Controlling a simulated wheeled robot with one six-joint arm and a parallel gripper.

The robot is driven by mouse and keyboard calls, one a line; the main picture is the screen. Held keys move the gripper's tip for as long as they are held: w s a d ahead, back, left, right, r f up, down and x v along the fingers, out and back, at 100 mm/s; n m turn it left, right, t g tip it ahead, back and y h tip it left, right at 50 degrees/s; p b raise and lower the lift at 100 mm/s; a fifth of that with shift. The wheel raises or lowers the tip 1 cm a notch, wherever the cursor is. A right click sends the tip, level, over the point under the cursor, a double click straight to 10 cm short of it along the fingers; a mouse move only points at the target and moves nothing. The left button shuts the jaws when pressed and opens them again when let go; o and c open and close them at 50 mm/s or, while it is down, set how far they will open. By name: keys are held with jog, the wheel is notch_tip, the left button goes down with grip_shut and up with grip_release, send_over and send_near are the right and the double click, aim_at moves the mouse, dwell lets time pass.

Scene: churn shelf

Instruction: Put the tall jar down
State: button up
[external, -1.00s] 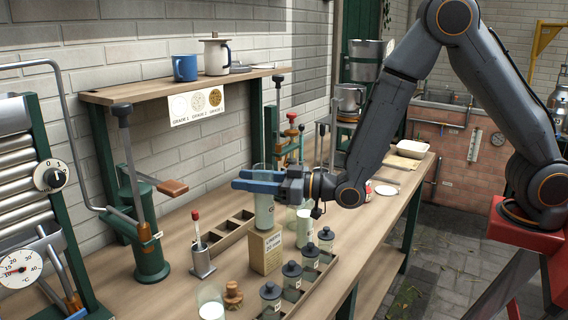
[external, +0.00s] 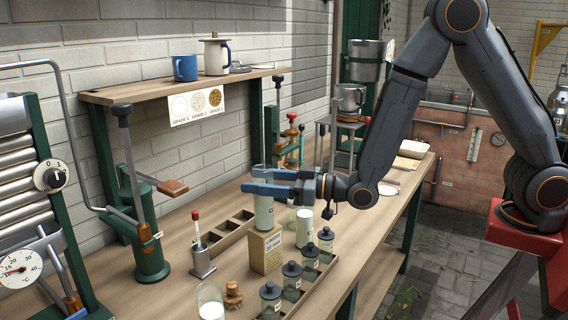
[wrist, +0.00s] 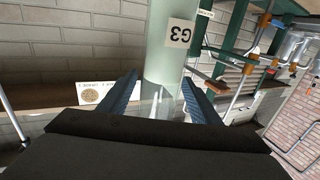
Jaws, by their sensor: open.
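The tall jar (external: 264,213) is pale green and upright, with a label. Its base meets the top of the liners box (external: 265,251) in the external view; I cannot tell whether it stands on the box or behind it. In the wrist view the tall jar (wrist: 176,50) rises between my fingers, its G3 label showing. My gripper (external: 248,181) is level with the jar's upper part, its blue fingers open on either side of it. In the wrist view my gripper (wrist: 160,92) shows a gap beside the jar.
Several small dark-lidded jars (external: 291,278) stand in a rack right of the box. A white-filled glass (external: 304,228) stands just right of the tall jar. A compartment tray (external: 230,232) and a red-tipped tool on a stand (external: 202,256) are to the left. A shelf (external: 150,92) hangs behind.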

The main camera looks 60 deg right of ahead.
jog(key=v, duration=0.9)
jog(key=shift+s, duration=0.1)
